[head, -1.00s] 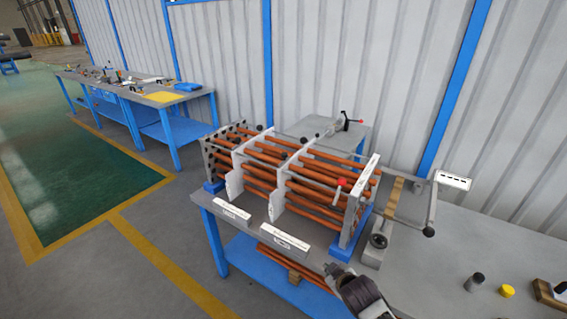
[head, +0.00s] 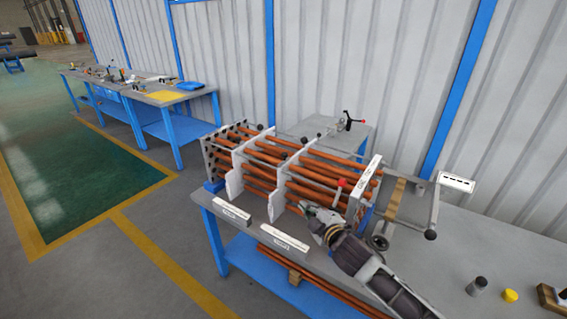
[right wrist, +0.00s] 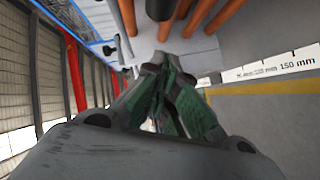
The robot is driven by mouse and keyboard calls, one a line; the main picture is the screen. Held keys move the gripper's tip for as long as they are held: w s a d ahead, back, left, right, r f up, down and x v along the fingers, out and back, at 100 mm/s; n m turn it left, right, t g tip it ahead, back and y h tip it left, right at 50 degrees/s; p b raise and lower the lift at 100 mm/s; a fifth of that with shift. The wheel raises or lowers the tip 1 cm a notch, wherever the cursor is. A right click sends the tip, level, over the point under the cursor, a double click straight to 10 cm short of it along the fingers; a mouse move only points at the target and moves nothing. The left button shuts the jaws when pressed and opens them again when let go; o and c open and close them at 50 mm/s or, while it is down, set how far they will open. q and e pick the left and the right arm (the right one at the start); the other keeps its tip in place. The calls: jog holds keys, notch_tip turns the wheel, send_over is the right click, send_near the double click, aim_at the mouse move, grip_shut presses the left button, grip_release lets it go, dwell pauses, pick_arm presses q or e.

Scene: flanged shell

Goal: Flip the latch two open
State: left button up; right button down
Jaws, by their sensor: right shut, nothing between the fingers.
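My right gripper (head: 309,208) is shut and empty, low in front of the tube rack, near the third upright plate (head: 278,200). In the right wrist view its green-padded fingers (right wrist: 167,72) come together, with a dark rounded knob (right wrist: 160,9) just beyond the tips; I cannot tell if they touch. A red-tipped lever (head: 341,183) stands near the rack's right end, just above and right of the gripper. Black knobs (head: 304,140) sit on the plates' upper edges. I cannot tell which part is latch two. My left gripper is not in view.
The rack holds several copper-coloured tubes (head: 262,176) on a grey bench. White labelled strips (head: 285,237) lie along the front edge. A grey handled frame (head: 432,205) stands at the right.

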aim_at(284, 158)
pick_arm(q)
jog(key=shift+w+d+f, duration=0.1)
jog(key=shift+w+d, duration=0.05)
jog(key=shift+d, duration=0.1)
pick_arm(e)
jog(key=w+a+r+n+y, duration=0.1)
jog(key=a+r+n+y, duration=0.2)
jog(key=r+n, duration=0.4)
jog(key=shift+w+a+r+t+y, duration=0.15)
jog(key=shift+r+t+y, duration=0.15)
jog(key=shift+r+y, duration=0.4)
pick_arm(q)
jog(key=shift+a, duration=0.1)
pick_arm(e)
jog(key=shift+r, duration=0.1)
jog(key=shift+w, duration=0.15)
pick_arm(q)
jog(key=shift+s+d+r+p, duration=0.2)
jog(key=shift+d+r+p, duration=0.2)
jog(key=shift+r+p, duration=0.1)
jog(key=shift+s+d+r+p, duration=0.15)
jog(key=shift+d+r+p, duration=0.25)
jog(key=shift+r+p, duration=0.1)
pick_arm(e)
jog(key=w+d+x, duration=0.1)
jog(key=d+x, duration=0.1)
jog(key=x, duration=1)
jog(key=shift+w, duration=0.5)
